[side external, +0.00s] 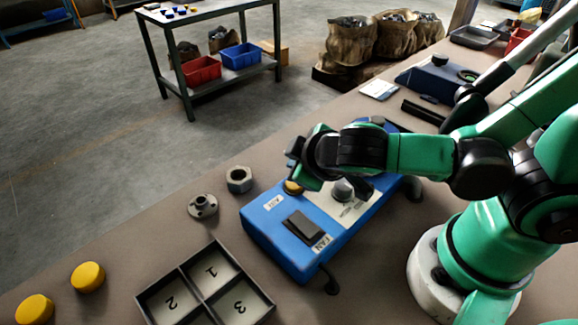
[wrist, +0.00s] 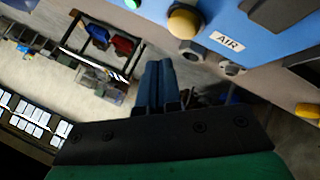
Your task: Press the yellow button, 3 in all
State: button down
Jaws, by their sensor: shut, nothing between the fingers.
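A blue control box (side external: 268,238) sits on the brown workbench, with labels AIR and FAN and a dark rocker switch (side external: 303,226). Its yellow button (side external: 293,188) is by the AIR label, partly hidden behind my gripper (side external: 294,166) in the side external view. The yellow button (wrist: 185,22) shows clearly at the top of the wrist view, beside the AIR label (wrist: 228,42). My gripper (wrist: 158,64) has its fingers together and empty. In the wrist view the fingertips are below and left of the button; a gap shows between them there.
A four-compartment tray (side external: 206,290), a flanged part (side external: 202,206), a hex nut (side external: 240,179) and two yellow discs (side external: 88,277) (side external: 35,308) lie on the bench. A grey knob (side external: 343,190) stands on the box. A green light (wrist: 132,4) shows in the wrist view.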

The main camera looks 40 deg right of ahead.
jog(key=shift+r, duration=1.8)
jog(key=shift+d, duration=0.25)
jog(key=d+r+m+g+y, duration=0.1)
jog(key=d+m+y, duration=0.1)
jog(key=d+m, duration=0.3)
jog(key=shift+d+g+y, duration=0.3)
jog(key=shift+d+y, duration=0.1)
jog(key=shift+d, duration=0.45)
jog(key=shift+s+r, duration=0.1)
jog(key=shift+r, duration=0.05)
